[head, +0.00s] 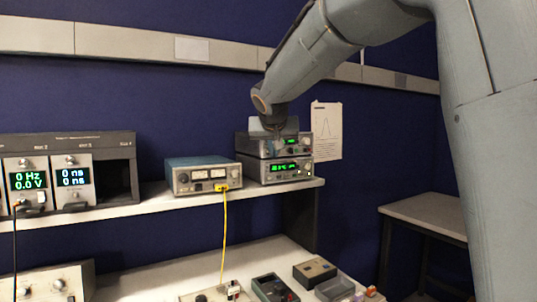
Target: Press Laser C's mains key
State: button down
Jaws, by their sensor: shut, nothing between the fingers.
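Two stacked grey instruments with green displays stand at the right end of the shelf, an upper unit (291,146) and a lower unit (285,168). Labels are too small to read, so I cannot tell which instrument is Laser C or pick out its mains key. My gripper (272,128) is shut and empty. It appears in front of the upper unit's left and top part and hides some of it. I cannot tell whether it touches the unit.
A blue-grey box (203,177) with a yellow cable (224,235) stands left of the stack. A rack (115,170) with two lit modules is at far left. Small boxes (315,270) lie on the lower bench. A side table (428,215) stands at right.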

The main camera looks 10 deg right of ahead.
jog(key=s, duration=0.1)
jog(key=s+d+b, duration=0.1)
jog(key=s, duration=0.2)
jog(key=shift+s+d, duration=0.25)
jog(key=shift+s, duration=0.1)
dwell(0.8)
